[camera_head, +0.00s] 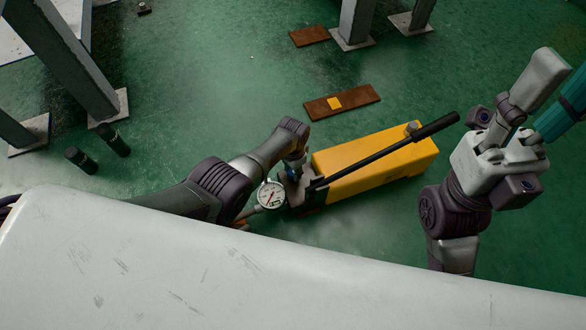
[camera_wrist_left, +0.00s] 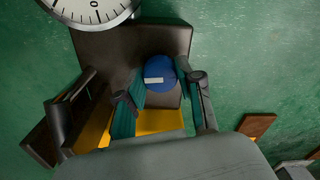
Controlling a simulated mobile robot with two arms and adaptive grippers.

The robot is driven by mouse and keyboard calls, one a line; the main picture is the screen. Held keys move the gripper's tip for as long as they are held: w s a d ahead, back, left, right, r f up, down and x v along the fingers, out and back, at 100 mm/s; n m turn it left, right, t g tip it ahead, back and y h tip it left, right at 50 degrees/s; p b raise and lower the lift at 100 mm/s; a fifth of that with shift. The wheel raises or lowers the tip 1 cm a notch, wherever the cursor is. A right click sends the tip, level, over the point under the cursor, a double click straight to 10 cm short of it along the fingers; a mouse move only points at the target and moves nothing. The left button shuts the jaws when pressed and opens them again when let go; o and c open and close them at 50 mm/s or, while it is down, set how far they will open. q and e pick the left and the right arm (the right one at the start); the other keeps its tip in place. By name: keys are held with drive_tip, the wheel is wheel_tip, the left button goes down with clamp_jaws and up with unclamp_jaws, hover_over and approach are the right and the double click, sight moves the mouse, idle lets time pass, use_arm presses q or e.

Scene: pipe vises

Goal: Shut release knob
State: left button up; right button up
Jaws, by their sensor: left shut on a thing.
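The release knob (camera_wrist_left: 160,72) is round and blue with a pale mark, on the dark front block of the yellow hand pump (camera_head: 375,160). In the left wrist view my left gripper (camera_wrist_left: 163,92) has its teal-padded fingers on either side of the knob, shut on it. In the head view my left gripper (camera_head: 293,170) points down at the pump's front end, and the knob is mostly hidden there. My right gripper (camera_head: 515,130) is raised at the right, away from the pump; its finger opening is unclear.
A pressure gauge (camera_head: 270,195) sits beside my left gripper; its dial (camera_wrist_left: 95,8) also shows in the wrist view. The pump's long black lever (camera_head: 390,150) slants up to the right. Green floor lies open around the pump.

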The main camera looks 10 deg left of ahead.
use_arm(q)
drive_tip(key=shift+m, duration=0.6)
drive_tip(key=o, duration=1.1)
drive_tip(key=shift+o, duration=0.2)
wheel_tip(320, 180, up, 12)
idle(0.5)
